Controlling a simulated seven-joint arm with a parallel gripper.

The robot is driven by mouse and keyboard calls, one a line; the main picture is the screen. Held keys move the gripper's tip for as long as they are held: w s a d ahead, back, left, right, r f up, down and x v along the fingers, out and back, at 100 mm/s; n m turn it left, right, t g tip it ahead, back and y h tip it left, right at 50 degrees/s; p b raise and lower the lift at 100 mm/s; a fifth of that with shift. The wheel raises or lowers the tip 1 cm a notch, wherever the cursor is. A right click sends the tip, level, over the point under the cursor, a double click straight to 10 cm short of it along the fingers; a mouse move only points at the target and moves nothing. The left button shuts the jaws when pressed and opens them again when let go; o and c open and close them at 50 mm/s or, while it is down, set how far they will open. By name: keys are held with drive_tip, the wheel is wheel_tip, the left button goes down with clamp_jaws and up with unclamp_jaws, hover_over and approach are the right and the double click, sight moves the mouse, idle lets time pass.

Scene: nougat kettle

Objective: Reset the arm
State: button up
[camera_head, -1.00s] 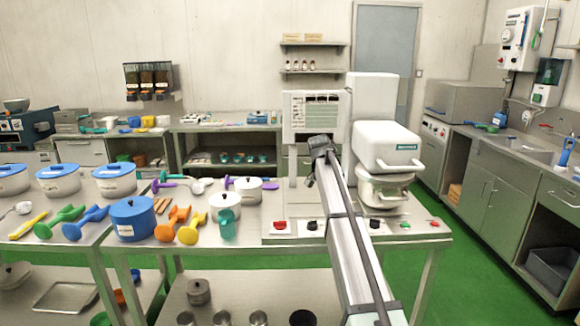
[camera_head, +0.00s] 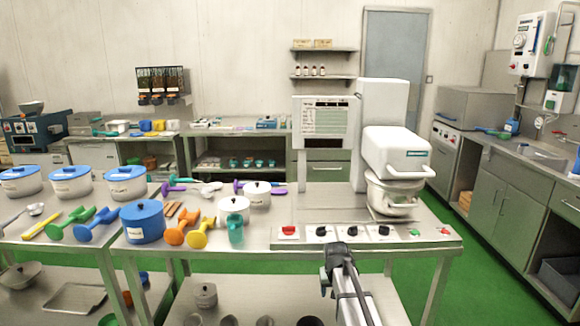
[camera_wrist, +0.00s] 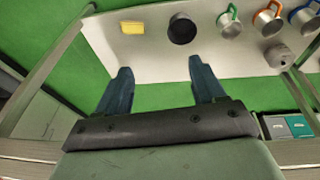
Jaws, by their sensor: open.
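My gripper (camera_head: 338,258) is low in the head view, in front of the near edge of the steel table with the kettle machine. It looks small and dark there, and its jaws cannot be made out. In the wrist view two dark blue fingers (camera_wrist: 158,72) stand wide apart with nothing between them. The gripper is open and empty. Beyond the fingertips the wrist view shows a pale steel surface (camera_wrist: 150,52) and green floor.
The white kettle machine (camera_head: 396,152) stands on the steel table (camera_head: 265,226), with a control strip along the front. A blue pot (camera_head: 143,224) and colored tools stand left. The wrist view shows a dark round vessel (camera_wrist: 182,28), a yellow block (camera_wrist: 132,27) and several mugs.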

drive_tip(key=s+d+f+g, duration=0.1)
drive_tip(key=s+f+g, duration=0.2)
drive_tip(key=s+f, duration=1.3)
drive_tip(key=s+f+g, duration=0.3)
drive_tip(key=s+f, duration=0.9)
drive_tip(key=s, duration=0.7)
drive_tip(key=s+f+g, duration=0.1)
drive_tip(key=s+f, duration=0.3)
drive_tip(key=s, duration=0.5)
drive_tip(key=s+f+g, duration=0.2)
drive_tip(key=s+f, duration=0.1)
drive_tip(key=s, duration=0.7)
drive_tip(key=shift+s+d+f+g+y, duration=0.3)
drive_tip(key=shift+d+f+y, duration=0.05)
drive_tip(key=shift+d+y, duration=0.1)
